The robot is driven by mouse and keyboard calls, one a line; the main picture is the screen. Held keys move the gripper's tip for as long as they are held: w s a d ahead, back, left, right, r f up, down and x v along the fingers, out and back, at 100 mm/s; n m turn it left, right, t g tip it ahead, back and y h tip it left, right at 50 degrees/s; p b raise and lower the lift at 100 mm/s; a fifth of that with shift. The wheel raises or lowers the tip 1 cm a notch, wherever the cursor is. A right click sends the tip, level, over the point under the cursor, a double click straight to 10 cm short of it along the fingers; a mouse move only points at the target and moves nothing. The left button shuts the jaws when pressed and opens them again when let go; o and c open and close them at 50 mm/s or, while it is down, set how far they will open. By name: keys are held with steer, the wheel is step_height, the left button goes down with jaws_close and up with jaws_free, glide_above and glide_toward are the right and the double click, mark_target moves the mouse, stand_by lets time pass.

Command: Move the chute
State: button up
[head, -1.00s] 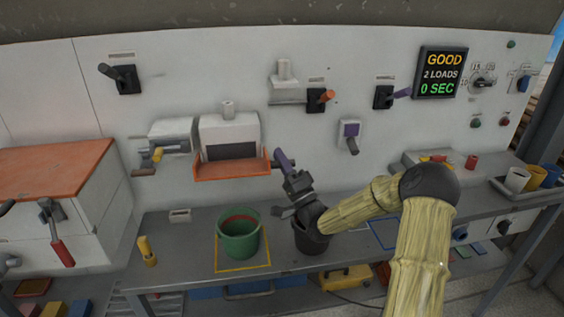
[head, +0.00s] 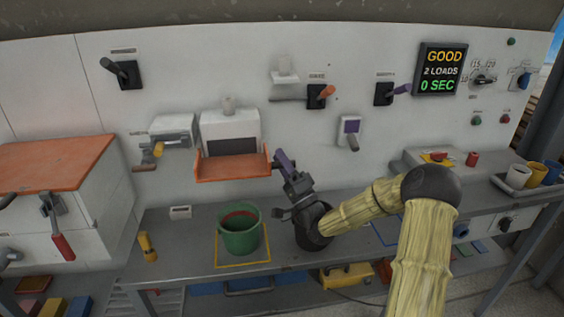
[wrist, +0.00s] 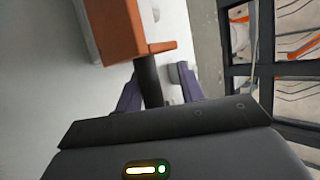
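The chute (head: 232,168) is an orange tray on the wall panel, below a white housing with a dark opening. It sits above and slightly left of the green bucket. A dark handle (wrist: 150,80) sticks out from the chute's orange part (wrist: 117,30) in the wrist view. My gripper (head: 279,160) is at the chute's right end. In the wrist view my gripper (wrist: 158,92) has its purple fingers on either side of the handle. A gap shows between the handle and the right finger, so the gripper looks open around it.
The green bucket (head: 239,238) stands in a yellow square on the bench. An orange-tipped lever (head: 318,95) and a purple-tipped lever (head: 386,94) are on the wall. The display (head: 441,70) reads GOOD, 2 LOADS, 0 SEC.

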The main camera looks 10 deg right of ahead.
steer(key=shift+w+f, duration=0.1)
steer(key=shift+w, duration=0.05)
steer(key=v, duration=0.7)
steer(key=shift+d+f+b, duration=0.15)
steer(key=shift+f+b, duration=0.05)
steer(key=shift+b, duration=0.2)
